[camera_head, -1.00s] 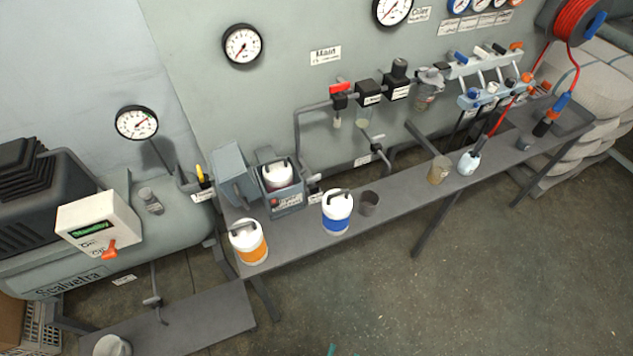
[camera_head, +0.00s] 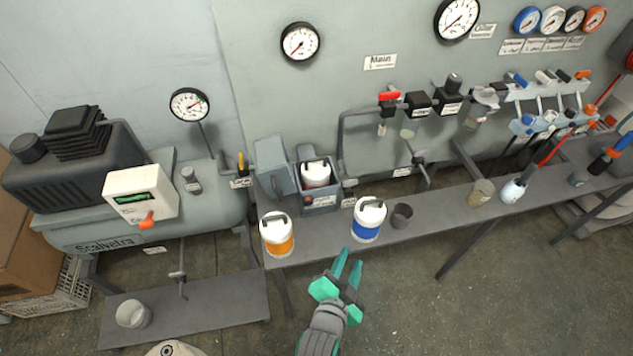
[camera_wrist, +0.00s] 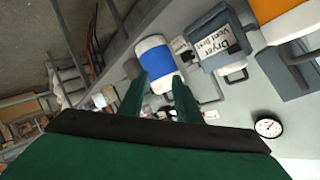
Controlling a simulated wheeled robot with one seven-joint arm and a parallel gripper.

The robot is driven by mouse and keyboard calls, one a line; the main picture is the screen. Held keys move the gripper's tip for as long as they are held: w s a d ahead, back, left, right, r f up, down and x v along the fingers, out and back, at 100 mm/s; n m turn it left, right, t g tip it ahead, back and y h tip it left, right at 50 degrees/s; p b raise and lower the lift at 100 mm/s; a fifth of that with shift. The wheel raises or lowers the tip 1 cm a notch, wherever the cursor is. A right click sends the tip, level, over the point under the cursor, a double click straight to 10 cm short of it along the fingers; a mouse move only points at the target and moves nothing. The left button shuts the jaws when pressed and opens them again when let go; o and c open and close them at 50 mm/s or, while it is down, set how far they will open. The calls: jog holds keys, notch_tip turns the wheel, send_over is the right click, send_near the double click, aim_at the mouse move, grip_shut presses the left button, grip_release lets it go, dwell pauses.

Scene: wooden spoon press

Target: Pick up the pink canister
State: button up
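No clearly pink canister shows. A white-topped canister (camera_head: 316,174) sits in the open grey box (camera_head: 318,198) on the bench; its lower body is hidden by the box, so its band colour cannot be told. A canister with an orange band (camera_head: 277,241) stands to its left at the front. A canister with a blue band (camera_head: 367,228) stands to its right; it also shows in the wrist view (camera_wrist: 157,62). My gripper (camera_head: 350,258), with green fingers, is open and empty in front of the bench, below the blue-banded canister in the head view.
A small dark cup (camera_head: 401,215) stands right of the blue-banded canister. The grey bench (camera_head: 432,223) runs right, with a tan cup (camera_head: 481,193) and a white bottle (camera_head: 512,191). Pipes and valves rise behind. The floor in front is open.

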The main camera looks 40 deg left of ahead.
jog(key=w+a+r+m, duration=0.3)
jog(key=w+a+r, duration=0.3)
jog(key=a, duration=0.4)
jog(key=m+g, duration=0.2)
jog(key=m, duration=0.2)
send_near(314, 160)
jog(key=shift+y, duration=0.3)
jog(key=x, duration=0.7)
jog(key=shift+w+d+f, duration=0.15)
jog(key=shift+w+f, duration=0.15)
jog(key=shift+f, duration=0.05)
grip_shut()
